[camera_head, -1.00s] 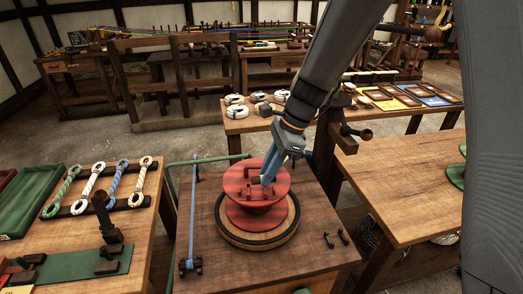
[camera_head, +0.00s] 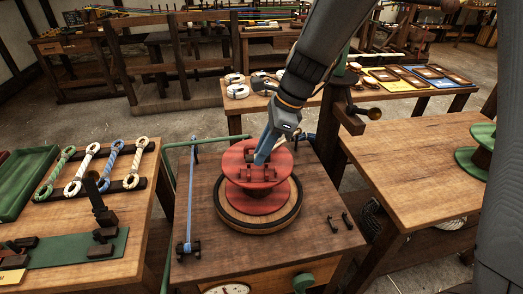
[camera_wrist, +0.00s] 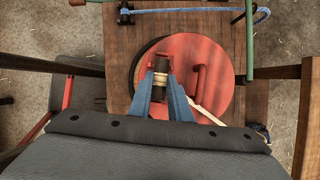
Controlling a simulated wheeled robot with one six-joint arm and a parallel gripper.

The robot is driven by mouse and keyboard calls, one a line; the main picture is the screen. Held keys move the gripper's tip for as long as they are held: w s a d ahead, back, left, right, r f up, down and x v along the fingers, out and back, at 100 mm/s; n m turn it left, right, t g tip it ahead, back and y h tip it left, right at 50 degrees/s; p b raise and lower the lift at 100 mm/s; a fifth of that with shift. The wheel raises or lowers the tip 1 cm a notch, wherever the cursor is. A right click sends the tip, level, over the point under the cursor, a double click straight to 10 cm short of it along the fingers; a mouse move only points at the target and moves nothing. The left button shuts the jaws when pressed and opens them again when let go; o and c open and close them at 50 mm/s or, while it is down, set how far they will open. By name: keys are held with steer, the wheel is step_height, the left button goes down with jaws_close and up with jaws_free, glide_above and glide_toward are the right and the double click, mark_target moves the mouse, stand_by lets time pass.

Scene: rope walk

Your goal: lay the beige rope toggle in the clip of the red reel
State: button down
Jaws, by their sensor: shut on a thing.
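The red reel (camera_head: 240,173) sits on a round wooden disc on the middle bench; its red top plate also fills the middle of the wrist view (camera_wrist: 215,90). My gripper (camera_head: 262,158) is low over the top plate. In the wrist view its blue fingers (camera_wrist: 161,88) are shut on the beige rope toggle (camera_wrist: 161,80), which lies between the tips. A small clip (camera_wrist: 160,64) shows just beyond the fingertips. The fingers hide part of the toggle, and I cannot tell whether it touches the clip. A pale strand (camera_wrist: 207,116) runs off to the right.
A red handle (camera_wrist: 198,82) stands up on the plate beside the fingers. A blue cord (camera_head: 191,200) and a green bar (camera_head: 215,142) run along the bench's left and back. Rope loops (camera_head: 115,160) lie on the left table. The right table (camera_head: 410,165) is mostly clear.

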steer(key=shift+f+b, duration=0.5)
steer(key=shift+f, duration=1.25)
steer(key=shift+f, duration=0.4)
steer(key=c, duration=1.6)
jaws_free()
steer(key=shift+o, duration=0.2)
steer(key=shift+r, duration=0.15)
step_height(320, 180, up, 7)
steer(key=p, duration=0.7)
steer(key=b+v, duration=0.1)
steer(key=v, duration=0.6)
steer(key=shift+d+r, duration=0.2)
steer(key=shift+r, duration=0.05)
